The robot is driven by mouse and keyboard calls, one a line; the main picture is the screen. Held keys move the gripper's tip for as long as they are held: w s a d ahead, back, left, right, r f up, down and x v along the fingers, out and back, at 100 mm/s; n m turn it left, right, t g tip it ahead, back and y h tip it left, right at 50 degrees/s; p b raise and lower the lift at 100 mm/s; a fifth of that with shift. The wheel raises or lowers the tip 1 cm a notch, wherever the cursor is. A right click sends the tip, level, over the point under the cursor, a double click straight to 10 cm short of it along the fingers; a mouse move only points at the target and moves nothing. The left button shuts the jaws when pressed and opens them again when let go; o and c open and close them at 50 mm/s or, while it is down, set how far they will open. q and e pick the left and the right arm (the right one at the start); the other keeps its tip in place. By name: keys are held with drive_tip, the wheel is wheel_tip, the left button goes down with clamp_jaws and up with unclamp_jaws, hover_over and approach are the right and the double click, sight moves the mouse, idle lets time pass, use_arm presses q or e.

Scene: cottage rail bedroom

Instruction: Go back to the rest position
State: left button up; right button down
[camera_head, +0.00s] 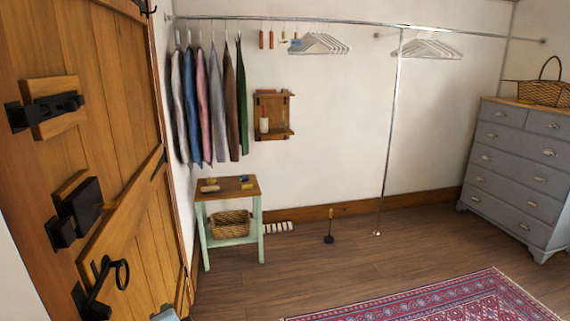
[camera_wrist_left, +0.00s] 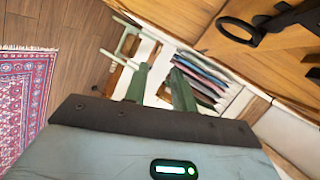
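My left gripper (camera_wrist_left: 160,88) shows in the left wrist view, its two greenish fingers spread apart with nothing between them. It is beside the wooden door (camera_wrist_left: 275,55), with the door's black ring handle (camera_wrist_left: 240,32) to its upper right. In the head view only a small grey-blue piece of my left arm shows at the bottom edge, by the door. My right gripper is in neither view.
The wooden door (camera_head: 120,130) stands close on the left. Clothes (camera_head: 205,105) hang on a rail above a small green-legged table (camera_head: 262,222). A grey dresser (camera_head: 515,165) stands right. A patterned rug (camera_head: 430,305) lies on open floor.

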use_arm(q)
drive_tip(key=s+d+f+h, duration=0.25)
drive_tip(key=s+f, duration=0.35)
drive_tip(key=f, duration=0.4)
drive_tip(key=s+d+f+n+g+h, duration=0.1)
drive_tip(key=s+f+n+h, duration=0.2)
drive_tip(key=s, duration=0.9)
drive_tip(key=s+d+f+n+g+h, duration=0.1)
drive_tip(key=s+f+n+h, duration=0.2)
drive_tip(key=s+f, duration=0.7)
drive_tip(key=s+n, duration=0.1)
drive_tip(key=s, duration=0.1)
drive_tip(key=shift+s+d+n+g, duration=0.3)
drive_tip(key=shift+n, duration=0.1)
